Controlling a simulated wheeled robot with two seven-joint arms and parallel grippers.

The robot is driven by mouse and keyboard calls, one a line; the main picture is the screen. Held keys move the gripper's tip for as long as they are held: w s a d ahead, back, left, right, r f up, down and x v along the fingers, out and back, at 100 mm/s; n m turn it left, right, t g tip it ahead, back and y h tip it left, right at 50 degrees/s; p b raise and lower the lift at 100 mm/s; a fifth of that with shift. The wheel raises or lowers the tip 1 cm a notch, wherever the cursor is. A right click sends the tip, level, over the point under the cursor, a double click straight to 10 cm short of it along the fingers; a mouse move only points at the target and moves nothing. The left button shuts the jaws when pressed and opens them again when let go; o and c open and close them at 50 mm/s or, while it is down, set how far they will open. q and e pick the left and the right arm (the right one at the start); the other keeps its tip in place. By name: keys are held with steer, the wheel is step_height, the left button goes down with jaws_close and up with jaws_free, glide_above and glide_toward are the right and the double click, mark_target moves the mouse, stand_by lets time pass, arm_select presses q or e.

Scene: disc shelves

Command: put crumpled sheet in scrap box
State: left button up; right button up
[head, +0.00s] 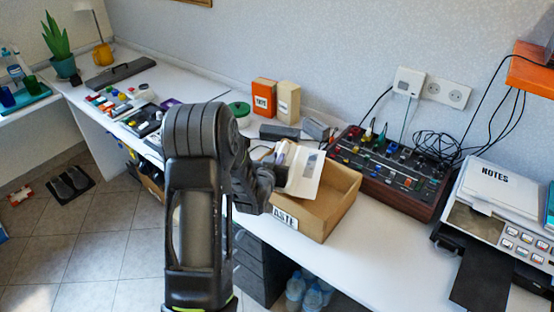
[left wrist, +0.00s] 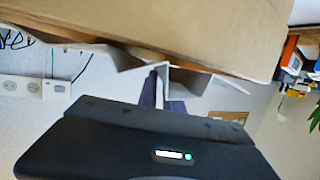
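The cardboard box (head: 345,196) stands open on the white desk, with a partly hidden label on its front ending in "STE". A creased white sheet (head: 302,176) with a grey print is at the box's left side, above its opening. My left gripper (head: 281,158) is at the sheet's left edge and appears shut on it. In the left wrist view, the sheet's bent edges (left wrist: 118,56) show by the fingers (left wrist: 164,90), with the box (left wrist: 190,25) filling the top. Whether the sheet touches the box is unclear. My right gripper is not in view.
A dark red mixer (head: 392,175) with knobs and cables stands right of the box. A printer (head: 500,215) marked "NOTES" is further right. Orange (head: 264,97) and cream (head: 287,102) cartons stand behind. The desk (head: 375,250) is clear in front of the mixer.

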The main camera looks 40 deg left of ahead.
arm_select(q)
steer(key=o, duration=0.4)
steer(key=shift+c, duration=0.2)
steer(key=shift+r, duration=0.1)
steer(key=shift+r+p, duration=0.45)
steer(key=shift+p, duration=0.2)
steer(key=shift+r+p, duration=0.4)
steer(key=shift+p, duration=0.2)
steer(key=shift+s+d+f+b, duration=0.15)
steer(key=shift+s+d+b, duration=0.1)
steer(key=shift+s+b, duration=0.45)
steer(key=b+v, duration=0.1)
steer(key=v, duration=0.9)
steer(key=shift+s, duration=0.2)
steer(key=shift+d, duration=0.1)
